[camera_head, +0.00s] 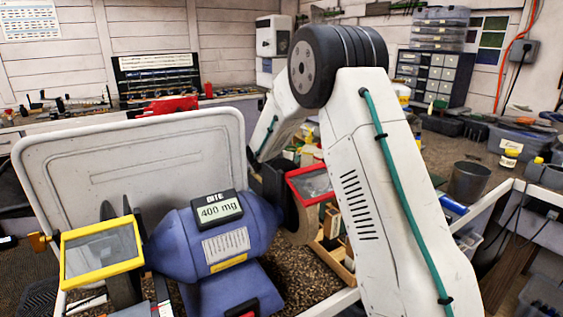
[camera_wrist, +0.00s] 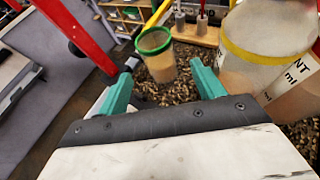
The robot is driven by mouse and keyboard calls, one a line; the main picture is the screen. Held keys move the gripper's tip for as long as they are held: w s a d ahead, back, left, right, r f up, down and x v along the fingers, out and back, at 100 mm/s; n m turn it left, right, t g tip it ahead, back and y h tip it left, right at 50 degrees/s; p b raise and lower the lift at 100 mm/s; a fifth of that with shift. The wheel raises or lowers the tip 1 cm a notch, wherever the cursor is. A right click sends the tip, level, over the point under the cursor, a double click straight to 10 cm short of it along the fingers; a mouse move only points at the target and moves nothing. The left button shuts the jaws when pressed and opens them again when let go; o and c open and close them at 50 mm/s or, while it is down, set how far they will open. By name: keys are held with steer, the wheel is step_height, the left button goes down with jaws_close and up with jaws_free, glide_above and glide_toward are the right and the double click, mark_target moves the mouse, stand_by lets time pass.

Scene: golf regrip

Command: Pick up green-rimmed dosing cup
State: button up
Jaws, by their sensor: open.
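The green-rimmed dosing cup (camera_wrist: 160,66) is in the upper middle of the wrist view, a translucent, brownish cup standing on a dark speckled surface (camera_wrist: 150,94). My gripper (camera_wrist: 163,73) has two teal fingers spread wide apart. The cup shows beyond and between the fingertips, with nothing held. Whether a fingertip touches the cup cannot be told. In the head view my white arm hides the area around the gripper, and I cannot make out the cup there.
A large yellow-rimmed measuring cup (camera_wrist: 265,52) stands close to the right finger. A red bar (camera_wrist: 78,32) crosses the upper left. A wooden rack (camera_wrist: 195,34) is behind the cup. In the head view, a blue device reading 400 mg (camera_head: 222,240) stands left of my arm.

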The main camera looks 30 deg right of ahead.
steer(key=shift+d+f, duration=0.25)
steer(key=shift+f, duration=0.3)
steer(key=x, duration=0.7)
steer(key=shift+w+r, duration=0.1)
steer(key=shift+w, duration=0.25)
steer(key=c, duration=1.1)
